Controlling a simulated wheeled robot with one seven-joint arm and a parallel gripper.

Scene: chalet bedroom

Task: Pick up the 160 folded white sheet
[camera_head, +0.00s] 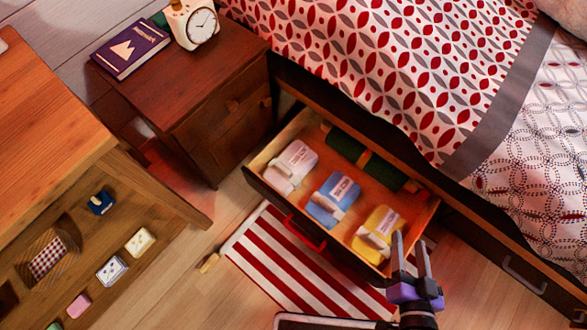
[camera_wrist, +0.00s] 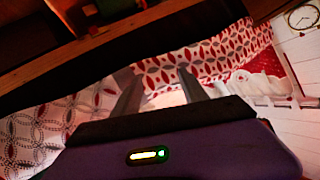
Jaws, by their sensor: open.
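The folded white sheet (camera_head: 291,167), a pale bundle with a printed label band, lies at the left end of the open under-bed drawer (camera_head: 270,193). A blue folded sheet (camera_head: 333,200) lies in the middle and a yellow one (camera_head: 378,235) at the right end, each with a label. My gripper (camera_head: 410,240) is open and empty, near the drawer's right front corner and closest to the yellow sheet, well away from the white one. In the wrist view my two fingers (camera_wrist: 158,73) stand apart before the patterned bedding; no white folded sheet can be made out there.
Dark green rolls (camera_head: 348,146) lie along the drawer's back. The bed (camera_head: 400,70) overhangs behind. A nightstand (camera_head: 205,85) with a book (camera_head: 131,48) and clock (camera_head: 195,23) stands left. A wooden table (camera_head: 50,110) is at far left. A striped rug (camera_head: 290,265) lies in front.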

